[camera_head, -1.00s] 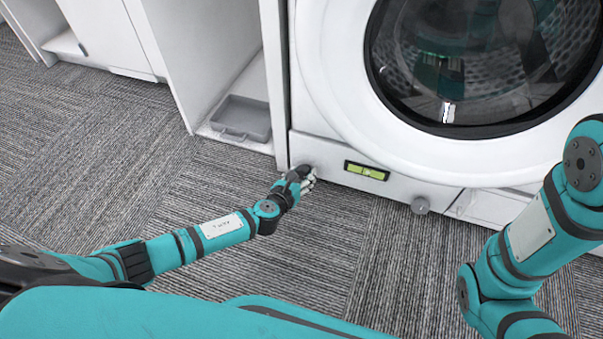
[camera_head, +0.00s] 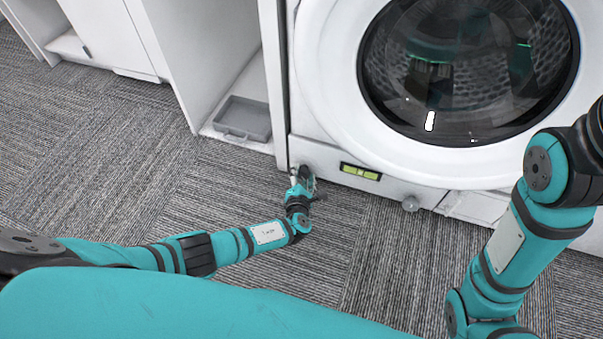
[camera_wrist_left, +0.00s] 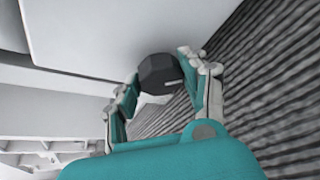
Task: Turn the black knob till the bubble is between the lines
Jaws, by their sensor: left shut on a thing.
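The black knob (camera_wrist_left: 160,72) is at the lower front of the white washing machine (camera_head: 330,130). My left gripper (camera_wrist_left: 161,76) has its fingers on both sides of the knob and is shut on it. In the head view the left gripper (camera_head: 302,178) is at the machine's lower left corner and hides the knob. The green level (camera_head: 361,171) sits on the machine's lower front, right of the gripper. Its bubble is too small for me to place against the lines. My right arm is at the right; its gripper is out of view.
A grey foot or knob (camera_head: 411,204) is under the machine's front, right of the level. A white cabinet (camera_head: 222,60) stands left of the machine, with a grey tray (camera_head: 243,118) on its low shelf. The carpet (camera_head: 110,170) in front is clear.

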